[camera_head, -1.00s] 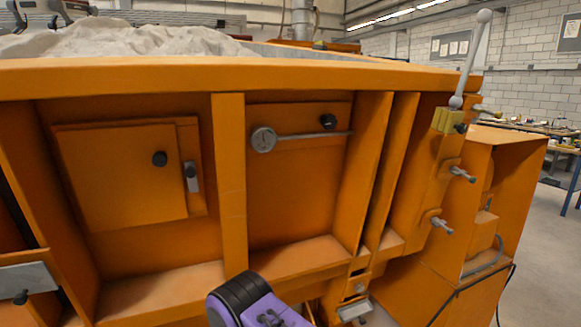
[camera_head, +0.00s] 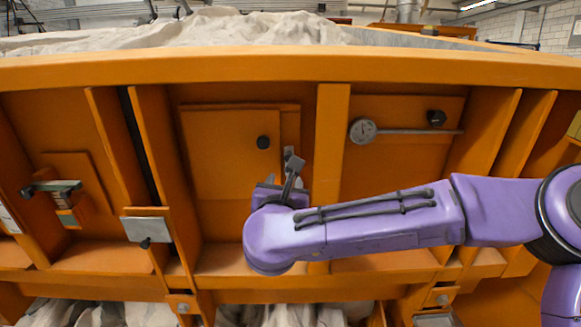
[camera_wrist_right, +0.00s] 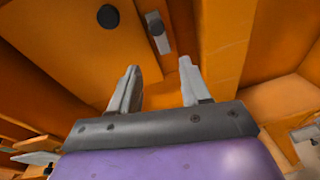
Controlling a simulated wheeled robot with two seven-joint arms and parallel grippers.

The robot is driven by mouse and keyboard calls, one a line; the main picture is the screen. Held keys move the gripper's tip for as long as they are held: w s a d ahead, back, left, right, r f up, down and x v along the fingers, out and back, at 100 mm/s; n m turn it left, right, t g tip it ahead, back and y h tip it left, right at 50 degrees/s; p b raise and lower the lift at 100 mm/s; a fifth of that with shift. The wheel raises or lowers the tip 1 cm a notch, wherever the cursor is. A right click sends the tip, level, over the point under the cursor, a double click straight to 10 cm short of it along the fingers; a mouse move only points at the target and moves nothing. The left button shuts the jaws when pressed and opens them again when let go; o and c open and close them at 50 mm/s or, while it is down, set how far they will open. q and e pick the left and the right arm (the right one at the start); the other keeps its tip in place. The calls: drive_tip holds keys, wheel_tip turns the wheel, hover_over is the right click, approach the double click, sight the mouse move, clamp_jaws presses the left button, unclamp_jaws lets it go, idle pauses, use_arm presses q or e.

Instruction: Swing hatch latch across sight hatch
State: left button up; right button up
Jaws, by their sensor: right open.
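The sight hatch (camera_head: 225,150) is a square orange panel with a black knob on the machine's side wall. The hatch latch (camera_head: 288,152) is a small grey bar on the strip along the hatch's right edge, partly hidden by my gripper. In the right wrist view the latch (camera_wrist_right: 157,33) shows whole, with a dark pivot, lying along the edge beside the hatch (camera_wrist_right: 75,45), not across it. My right gripper (camera_head: 284,172) is open and empty just below the latch. In the wrist view its fingertips (camera_wrist_right: 160,67) point up towards the latch, apart from it. My left gripper is out of view.
An orange upright rib (camera_head: 328,130) stands just right of the latch. Beyond it is a panel with a round-headed grey rod (camera_head: 410,131) and a black knob (camera_head: 436,118). A grey plate (camera_head: 146,229) juts out at lower left. The sandbed rim (camera_head: 250,68) runs above.

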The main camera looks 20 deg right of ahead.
sight(289, 153)
drive_tip(key=shift+m, duration=0.8)
drive_tip(key=w+d+r+p, duration=0.1)
drive_tip(key=w, duration=0.2)
drive_tip(key=w+d+r+p, duration=0.1)
drive_tip(key=w+p, duration=0.1)
drive_tip(key=w+d+r+p, duration=0.1)
drive_tip(key=w, duration=0.2)
drive_tip(key=shift+w+d, duration=0.3)
drive_tip(key=shift+w+d+f+p, duration=0.15)
drive_tip(key=shift+w+d+p, duration=0.05)
drive_tip(key=shift+w+p, duration=0.25)
drive_tip(key=shift+w, duration=0.1)
clamp_jaws()
